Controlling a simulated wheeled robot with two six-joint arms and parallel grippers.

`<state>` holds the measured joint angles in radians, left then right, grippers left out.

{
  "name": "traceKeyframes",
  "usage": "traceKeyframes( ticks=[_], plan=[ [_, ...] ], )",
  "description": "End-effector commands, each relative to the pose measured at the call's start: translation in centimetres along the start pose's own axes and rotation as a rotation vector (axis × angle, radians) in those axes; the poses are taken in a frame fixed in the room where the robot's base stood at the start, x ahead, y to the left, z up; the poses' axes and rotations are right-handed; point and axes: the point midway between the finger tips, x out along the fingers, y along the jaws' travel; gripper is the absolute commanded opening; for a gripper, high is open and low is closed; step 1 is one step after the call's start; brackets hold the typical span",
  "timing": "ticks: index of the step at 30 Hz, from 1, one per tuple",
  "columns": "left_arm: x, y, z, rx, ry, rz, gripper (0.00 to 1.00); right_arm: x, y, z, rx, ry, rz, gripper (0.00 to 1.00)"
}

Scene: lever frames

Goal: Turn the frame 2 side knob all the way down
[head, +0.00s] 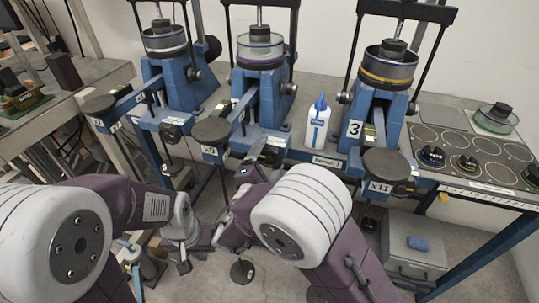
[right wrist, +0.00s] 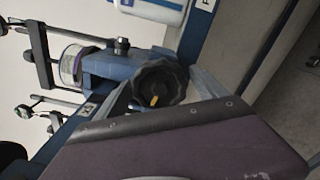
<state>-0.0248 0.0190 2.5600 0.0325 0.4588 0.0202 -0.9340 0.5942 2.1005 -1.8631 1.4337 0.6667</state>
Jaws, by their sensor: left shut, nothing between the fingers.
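Frame 2 is the middle blue lever frame (head: 262,100). Its side knob is hidden behind my right gripper in the head view. In the right wrist view it is a black lobed knob (right wrist: 160,76) with a yellow mark at its lower edge. My right gripper (head: 268,152) is at the front of frame 2. Its two grey fingers (right wrist: 162,80) are spread, one on each side of the knob; I cannot tell whether they touch it. My left gripper (head: 184,266) is low, left of my right arm, shut and empty, away from the frames.
Similar frames stand at left (head: 168,85) and right, the right one marked 3 (head: 370,115). A white bottle with a blue cap (head: 317,125) stands between the middle and right frames. Round black weight pans (head: 212,131) jut out in front. A grey box (head: 412,250) is on the floor at right.

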Motion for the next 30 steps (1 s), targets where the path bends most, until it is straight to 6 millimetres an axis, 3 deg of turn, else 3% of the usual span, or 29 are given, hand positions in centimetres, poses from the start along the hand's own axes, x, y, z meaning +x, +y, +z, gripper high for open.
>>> traceKeyframes(
  ticks=[15,30],
  plan=[
    [1.1,0.0,0.1,0.000,0.000,0.000,0.00,-5.8,0.0,-0.1,0.000,0.003,0.001,0.82],
    [1.0,0.0,0.1,0.000,0.000,0.000,0.00,-6.0,0.0,0.0,0.000,0.001,0.000,0.82]
  ],
)
